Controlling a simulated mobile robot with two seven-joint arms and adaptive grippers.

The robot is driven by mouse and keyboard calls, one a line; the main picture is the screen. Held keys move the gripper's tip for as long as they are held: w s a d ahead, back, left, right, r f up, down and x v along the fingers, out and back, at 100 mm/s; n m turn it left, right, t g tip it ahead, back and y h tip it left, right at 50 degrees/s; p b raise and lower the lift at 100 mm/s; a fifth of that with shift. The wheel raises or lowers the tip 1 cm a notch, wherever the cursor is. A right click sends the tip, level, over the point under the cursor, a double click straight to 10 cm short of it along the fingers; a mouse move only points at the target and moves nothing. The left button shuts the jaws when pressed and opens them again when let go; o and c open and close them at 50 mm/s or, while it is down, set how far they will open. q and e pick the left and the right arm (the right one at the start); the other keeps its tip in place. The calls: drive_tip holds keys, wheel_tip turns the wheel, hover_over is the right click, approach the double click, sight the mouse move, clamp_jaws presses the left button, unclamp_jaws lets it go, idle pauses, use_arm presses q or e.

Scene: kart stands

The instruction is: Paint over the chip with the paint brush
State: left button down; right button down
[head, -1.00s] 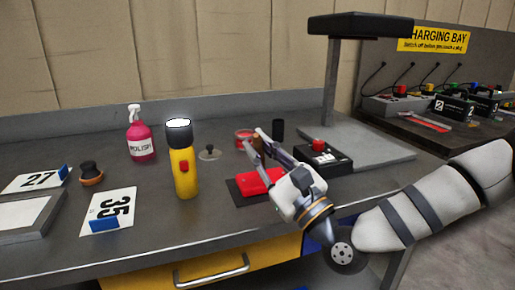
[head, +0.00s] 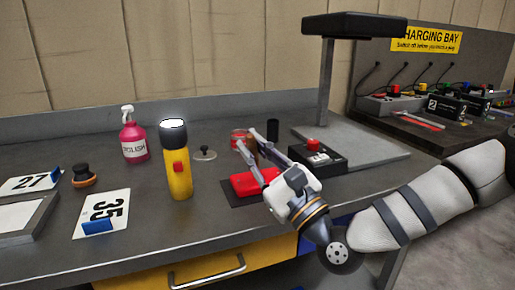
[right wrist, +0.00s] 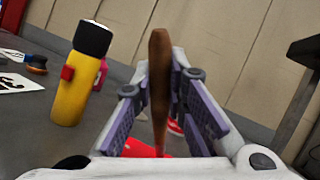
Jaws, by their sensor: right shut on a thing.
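My right gripper (head: 249,138) is shut on the paint brush, above and behind the red panel. The brush's brown handle (right wrist: 160,85) stands nearly upright between the fingers in the right wrist view; its bristles are hidden. The red panel (head: 248,184) lies on a dark mat (head: 238,202) and is partly covered by the gripper; no chip can be made out on it. A red round tin (head: 238,135) stands just behind the fingertips; I cannot tell whether the brush touches it. My left gripper is not in view.
A yellow torch (head: 178,175) stands left of the mat, with a small knobbed lid (head: 205,154) behind it. A black cylinder (head: 272,130) and a box with a red button (head: 318,157) stand right. A lamp stand (head: 328,85) rises behind the box.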

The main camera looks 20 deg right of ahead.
drive_tip(key=shift+a, duration=0.1)
drive_tip(key=shift+a, duration=0.65)
drive_tip(key=shift+d, duration=0.8)
drive_tip(key=shift+d, duration=0.7)
drive_tip(key=shift+a, duration=0.1)
